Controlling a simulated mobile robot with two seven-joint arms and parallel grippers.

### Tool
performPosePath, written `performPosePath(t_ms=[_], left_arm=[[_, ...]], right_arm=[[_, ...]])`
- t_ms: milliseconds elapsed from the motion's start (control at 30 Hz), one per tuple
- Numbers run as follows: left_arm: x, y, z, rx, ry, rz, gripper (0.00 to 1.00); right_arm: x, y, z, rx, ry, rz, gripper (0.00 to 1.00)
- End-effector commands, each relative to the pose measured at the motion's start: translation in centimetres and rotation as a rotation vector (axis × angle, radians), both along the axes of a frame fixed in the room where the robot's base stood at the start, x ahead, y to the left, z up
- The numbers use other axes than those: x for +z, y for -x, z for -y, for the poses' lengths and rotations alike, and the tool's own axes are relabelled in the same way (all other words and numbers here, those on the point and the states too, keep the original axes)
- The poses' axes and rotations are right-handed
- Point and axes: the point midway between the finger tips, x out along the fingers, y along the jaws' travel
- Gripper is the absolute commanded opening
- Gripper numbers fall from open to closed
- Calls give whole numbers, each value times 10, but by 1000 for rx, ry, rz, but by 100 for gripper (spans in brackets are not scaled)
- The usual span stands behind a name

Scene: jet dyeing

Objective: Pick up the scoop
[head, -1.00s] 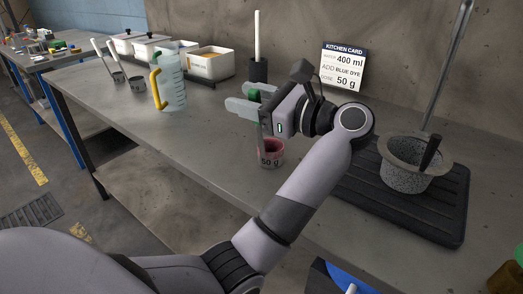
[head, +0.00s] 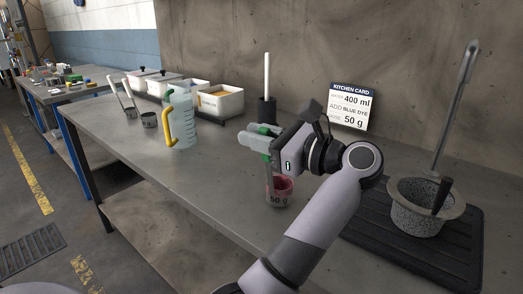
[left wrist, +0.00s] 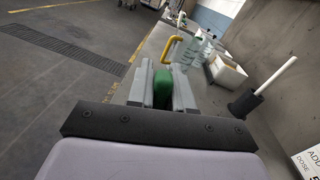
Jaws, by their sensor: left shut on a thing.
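The scoop has a reddish-pink cup marked "50 g" (head: 279,194) at or close to the bench top in the head view; I cannot tell whether it touches. A thin upright handle rises from the cup to a green grip. My left gripper (head: 260,139) is above the cup, with its fingers shut on the green grip. In the left wrist view the green grip (left wrist: 163,88) sits between the two grey fingers, and the cup is hidden there. My right gripper is not in view.
A clear jug with a yellow handle (head: 181,120) and two grey scoops stand at the left on the bench. White bins (head: 218,103) and a dark holder (head: 266,110) stand behind. A stone-like pot (head: 415,215) sits on a black mat at the right. The front bench is clear.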

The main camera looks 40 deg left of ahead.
Motion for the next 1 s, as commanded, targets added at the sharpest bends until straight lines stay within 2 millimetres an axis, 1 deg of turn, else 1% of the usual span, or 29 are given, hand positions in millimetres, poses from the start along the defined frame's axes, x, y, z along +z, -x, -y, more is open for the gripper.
performPosePath(t_ms=[167, 267, 400, 500, 600, 700, 800, 900, 1000], left_arm=[[28, 0, 0, 0, 1, 8, 0], [53, 1, 1, -2, 3, 9, 0], [95, 1, 1, -1, 2, 9, 0], [123, 1, 0, -1, 2, 7, 0], [146, 1, 0, -1, 0, 6, 0], [165, 1, 0, -1, 0, 4, 0], [178, 0, 0, 0, 1, 2, 0], [187, 0, 0, 0, -1, 2, 0], [191, 0, 0, 0, -1, 1, 0]], right_arm=[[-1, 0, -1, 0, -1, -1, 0], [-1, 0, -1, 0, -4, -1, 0], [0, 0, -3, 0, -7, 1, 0], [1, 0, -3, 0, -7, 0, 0], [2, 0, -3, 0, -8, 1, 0], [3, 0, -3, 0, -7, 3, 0], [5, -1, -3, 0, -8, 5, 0], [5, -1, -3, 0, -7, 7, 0], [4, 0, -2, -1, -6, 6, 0]])
